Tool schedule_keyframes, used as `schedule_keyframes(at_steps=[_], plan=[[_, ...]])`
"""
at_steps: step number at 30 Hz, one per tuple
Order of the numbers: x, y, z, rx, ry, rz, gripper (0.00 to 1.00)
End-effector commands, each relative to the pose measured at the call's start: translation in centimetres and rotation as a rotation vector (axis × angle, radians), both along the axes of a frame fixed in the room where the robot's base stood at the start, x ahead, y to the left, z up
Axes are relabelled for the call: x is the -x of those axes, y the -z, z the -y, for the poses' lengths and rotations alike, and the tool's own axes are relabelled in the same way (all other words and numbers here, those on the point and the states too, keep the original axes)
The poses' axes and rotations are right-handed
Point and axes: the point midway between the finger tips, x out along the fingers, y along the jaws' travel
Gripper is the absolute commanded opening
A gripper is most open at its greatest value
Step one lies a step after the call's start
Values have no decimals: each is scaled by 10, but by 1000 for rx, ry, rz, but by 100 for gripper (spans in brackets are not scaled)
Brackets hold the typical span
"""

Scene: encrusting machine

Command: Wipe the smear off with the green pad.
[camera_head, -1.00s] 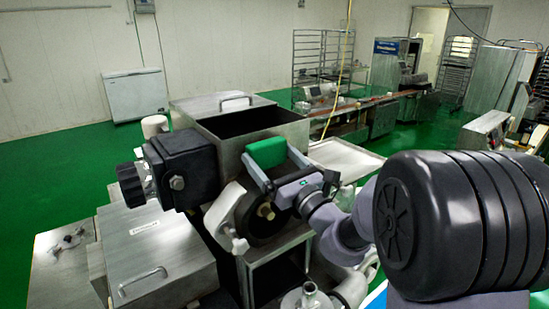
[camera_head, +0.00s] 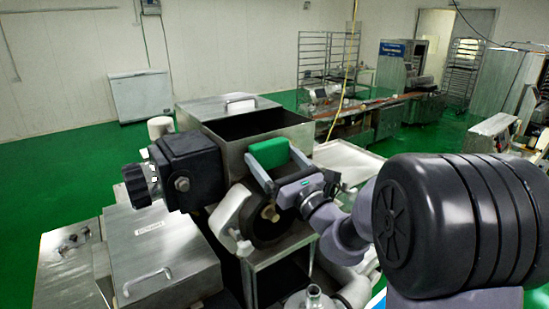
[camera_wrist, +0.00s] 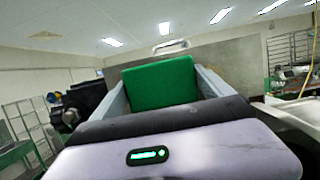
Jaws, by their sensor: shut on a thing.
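The green pad (camera_head: 268,152) is held between the fingers of my gripper (camera_head: 264,164), at the front wall of the machine's open steel hopper (camera_head: 225,148). In the wrist view the green pad (camera_wrist: 161,83) sits upright between the two grey fingers of my gripper (camera_wrist: 162,92), with a grey steel wall (camera_wrist: 232,62) close behind it. I cannot tell whether the pad touches that wall. I make out no smear in either view; the pad and gripper may hide it.
A black motor block with a knob (camera_head: 187,168) stands left of my gripper. A round black disc (camera_head: 265,214) is below it. A steel box with a handle (camera_head: 165,250) lies at lower left. A flat steel tray (camera_head: 348,160) is to the right.

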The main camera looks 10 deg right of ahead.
Motion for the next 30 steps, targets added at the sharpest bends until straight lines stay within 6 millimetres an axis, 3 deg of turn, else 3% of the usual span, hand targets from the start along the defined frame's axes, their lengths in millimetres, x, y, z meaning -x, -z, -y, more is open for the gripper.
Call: schedule_keyframes(at_steps=[15,24,30], plan=[[-8,0,-2,1,-1,0,46],[-18,0,27,1,2,1,46],[-22,0,35,0,0,0,46]])
